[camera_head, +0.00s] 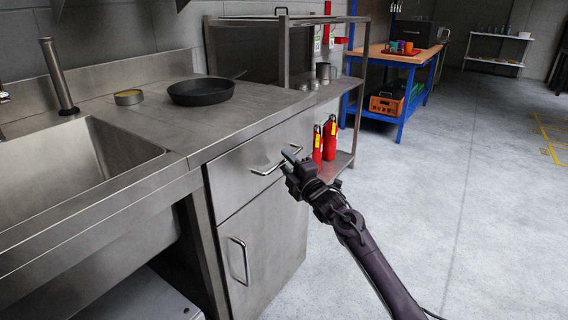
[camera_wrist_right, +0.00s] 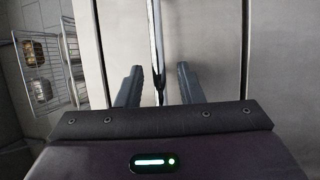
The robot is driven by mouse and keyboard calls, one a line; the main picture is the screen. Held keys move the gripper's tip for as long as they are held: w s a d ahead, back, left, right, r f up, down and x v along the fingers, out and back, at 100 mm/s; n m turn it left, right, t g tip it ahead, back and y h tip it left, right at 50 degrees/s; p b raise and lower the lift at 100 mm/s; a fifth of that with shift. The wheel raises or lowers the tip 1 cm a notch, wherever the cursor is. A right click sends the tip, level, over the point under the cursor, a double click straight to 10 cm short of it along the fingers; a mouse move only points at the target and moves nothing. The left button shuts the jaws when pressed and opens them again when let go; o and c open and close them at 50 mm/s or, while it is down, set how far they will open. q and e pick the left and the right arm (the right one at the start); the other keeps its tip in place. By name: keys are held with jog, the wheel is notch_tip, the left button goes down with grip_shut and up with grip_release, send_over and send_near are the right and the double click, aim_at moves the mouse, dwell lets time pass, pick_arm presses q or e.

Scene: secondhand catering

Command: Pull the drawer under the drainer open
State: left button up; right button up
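The steel drawer (camera_head: 240,172) sits under the drainer (camera_head: 205,122), above a cupboard door (camera_head: 268,240). The drawer looks shut, its front flush with the cabinet. Its bar handle (camera_head: 266,172) is partly hidden behind my right gripper (camera_head: 289,156). In the right wrist view the handle (camera_wrist_right: 155,30) runs between the two parted fingers of the right gripper (camera_wrist_right: 160,86), with gaps visible on both sides. Whether either finger touches it, I cannot tell. My left gripper is not in view.
A black pan (camera_head: 200,92) and a round tin (camera_head: 129,97) stand on the drainer, beside the sink (camera_head: 75,175). Red extinguishers (camera_head: 330,138) stand on a low shelf right of the cabinet. A blue-framed bench (camera_head: 400,60) is behind. The floor (camera_head: 470,200) at right is clear.

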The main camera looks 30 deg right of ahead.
jog(key=shift+w+r, duration=0.1)
jog(key=shift+w, duration=0.5)
grip_shut()
